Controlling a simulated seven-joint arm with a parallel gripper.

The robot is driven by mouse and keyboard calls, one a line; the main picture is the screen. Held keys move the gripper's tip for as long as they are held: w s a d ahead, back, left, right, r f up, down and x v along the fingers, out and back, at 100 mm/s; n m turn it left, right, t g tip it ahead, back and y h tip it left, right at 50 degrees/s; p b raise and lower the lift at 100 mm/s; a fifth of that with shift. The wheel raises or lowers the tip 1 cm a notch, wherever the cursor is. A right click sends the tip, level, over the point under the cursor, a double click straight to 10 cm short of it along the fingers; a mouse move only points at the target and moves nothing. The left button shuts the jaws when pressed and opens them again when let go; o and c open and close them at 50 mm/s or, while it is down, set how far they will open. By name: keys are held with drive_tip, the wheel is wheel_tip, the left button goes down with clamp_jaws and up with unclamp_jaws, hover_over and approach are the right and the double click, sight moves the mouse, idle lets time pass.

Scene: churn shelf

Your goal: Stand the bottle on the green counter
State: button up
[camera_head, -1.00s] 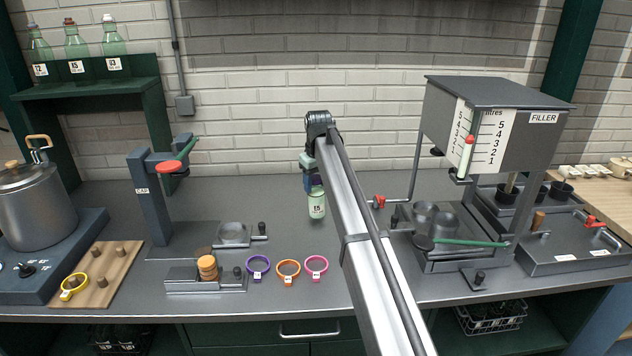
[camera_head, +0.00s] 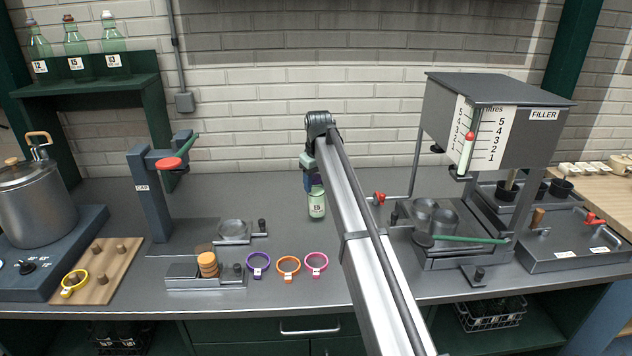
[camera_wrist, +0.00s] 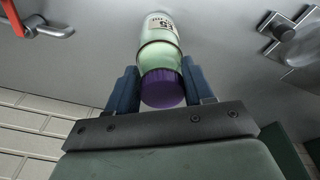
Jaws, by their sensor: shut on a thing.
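The bottle (camera_head: 317,206) is pale green with a white label and stands upright at the middle of the grey counter (camera_head: 200,318), at or just above its surface. In the wrist view the bottle (camera_wrist: 160,52) shows a purple cap (camera_wrist: 162,88) between two blue fingers. My gripper (camera_head: 313,184) comes down over the bottle's top and is shut on it at the cap; the wrist view also shows my gripper (camera_wrist: 163,90). I cannot tell whether the bottle's base touches the counter. The counter top looks grey, with green cabinet fronts below.
Purple (camera_head: 258,265), orange (camera_head: 288,266) and pink (camera_head: 316,263) rings lie in front of the bottle. The capper post (camera_head: 150,200) stands left, the filler (camera_head: 490,125) right. A red-handled tap (camera_head: 380,198) is close on the right.

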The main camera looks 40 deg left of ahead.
drive_tip(key=shift+f, duration=0.25)
idle(0.4)
drive_tip(key=o, duration=1.4)
drive_tip(key=shift+c, duration=0.8)
drive_tip(key=shift+r, duration=4)
